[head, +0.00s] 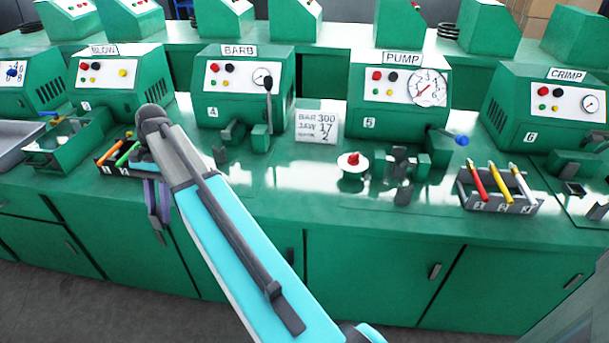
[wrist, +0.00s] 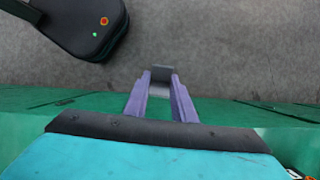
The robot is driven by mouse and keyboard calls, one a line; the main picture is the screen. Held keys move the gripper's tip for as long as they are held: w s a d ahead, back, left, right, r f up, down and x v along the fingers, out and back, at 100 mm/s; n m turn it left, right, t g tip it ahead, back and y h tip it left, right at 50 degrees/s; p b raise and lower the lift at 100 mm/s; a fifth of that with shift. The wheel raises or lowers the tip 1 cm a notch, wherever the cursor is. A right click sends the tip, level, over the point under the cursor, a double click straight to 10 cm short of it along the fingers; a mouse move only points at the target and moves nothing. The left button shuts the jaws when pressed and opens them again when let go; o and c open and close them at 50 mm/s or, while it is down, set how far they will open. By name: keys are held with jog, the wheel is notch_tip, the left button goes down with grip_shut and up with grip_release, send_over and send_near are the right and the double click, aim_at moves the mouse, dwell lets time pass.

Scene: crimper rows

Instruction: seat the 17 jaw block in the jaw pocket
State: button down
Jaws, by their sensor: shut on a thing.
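My gripper (head: 158,218) hangs in front of the bench's front edge, left of centre in the head view, with its purple fingers pointing down. It is shut on a small dark grey block (wrist: 161,73), which shows between the fingertips in the wrist view. No number can be read on the block. A small dark square recess (head: 573,189) lies in front of the CRIMP machine (head: 545,118) at the far right; it looks like the jaw pocket, but I cannot be sure. The gripper is far to the left of it.
The BARB machine (head: 240,106) and PUMP machine (head: 402,112) stand along the green bench (head: 300,190). A pen rack (head: 498,203) sits near the front right edge, a red-knobbed white part (head: 352,165) at centre. Another rack (head: 120,168) is behind the gripper. Floor below is clear.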

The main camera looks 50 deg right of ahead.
jog(key=s+d+m+t, duration=0.1)
jog(key=s+d+m, duration=0.1)
jog(key=d, duration=0.4)
jog(key=s+d+r+m+t, duration=0.1)
jog(key=s+d+m, duration=0.2)
jog(key=s+d, duration=0.2)
jog(key=s+d+r+m+t+b, duration=0.1)
jog(key=s+d+m, duration=0.2)
jog(key=d, duration=0.6)
jog(key=shift+s, duration=0.45)
jog(key=s+d+m+t, duration=0.1)
jog(key=s+d+m, duration=0.3)
jog(key=s+d, duration=0.3)
jog(key=s+d+r+m+t+h+b, duration=0.1)
jog(key=s+d+m, duration=0.4)
jog(key=s, duration=0.6)
jog(key=shift+s+d+r+t, duration=0.25)
jog(key=shift+d+t, duration=0.35)
jog(key=shift+d, duration=0.45)
jog(key=shift+w+d+r+p, duration=0.2)
jog(key=shift+w+p, duration=0.05)
jog(key=shift+p, duration=1)
jog(key=p, duration=0.4)
jog(key=shift+w+d, duration=0.35)
jog(key=shift+d, duration=0.05)
jog(key=p, duration=0.7)
jog(key=shift+w+d+f, duration=0.15)
jog(key=shift+w+d, duration=0.2)
